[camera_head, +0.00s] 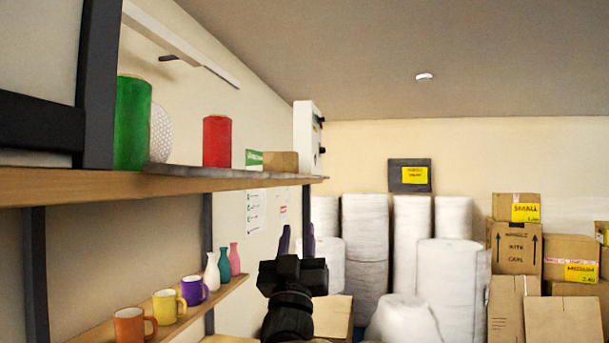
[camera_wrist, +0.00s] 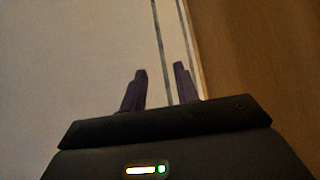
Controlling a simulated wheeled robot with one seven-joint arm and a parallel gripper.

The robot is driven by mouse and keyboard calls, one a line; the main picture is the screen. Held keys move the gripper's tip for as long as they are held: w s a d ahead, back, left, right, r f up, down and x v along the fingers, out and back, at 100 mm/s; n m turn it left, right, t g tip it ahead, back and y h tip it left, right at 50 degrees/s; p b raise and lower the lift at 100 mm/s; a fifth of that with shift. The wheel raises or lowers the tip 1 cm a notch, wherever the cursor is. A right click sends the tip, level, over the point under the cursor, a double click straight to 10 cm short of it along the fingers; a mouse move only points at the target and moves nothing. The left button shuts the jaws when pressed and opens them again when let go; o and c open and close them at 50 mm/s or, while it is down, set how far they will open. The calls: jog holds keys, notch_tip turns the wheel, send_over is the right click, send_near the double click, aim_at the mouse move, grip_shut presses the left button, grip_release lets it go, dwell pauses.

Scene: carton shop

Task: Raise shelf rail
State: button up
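A long grey strip (camera_head: 235,178), which looks like the shelf rail, lies flat along the front edge of the upper wooden shelf (camera_head: 60,187) in the head view. My gripper (camera_head: 297,240) is below and near the shelf's far right end, its two purple fingers pointing up. In the wrist view my gripper (camera_wrist: 160,70) has its fingers apart, with no object visibly held between them. Thin dark lines run behind the gap, beside a brown surface (camera_wrist: 260,60); I cannot tell whether either belongs to the rail.
A green cylinder (camera_head: 132,122) and a red cylinder (camera_head: 217,141) stand on the upper shelf. Mugs (camera_head: 165,306) and small vases (camera_head: 224,265) stand on the lower shelf (camera_head: 190,310). White rolls (camera_head: 365,250) and cartons (camera_head: 515,248) fill the back right.

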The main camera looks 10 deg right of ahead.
aim_at(305, 176)
jog(key=p+x, duration=0.8)
jog(key=x, duration=0.8)
jog(key=shift+w, duration=0.15)
jog(key=shift+c, duration=0.4)
grip_shut()
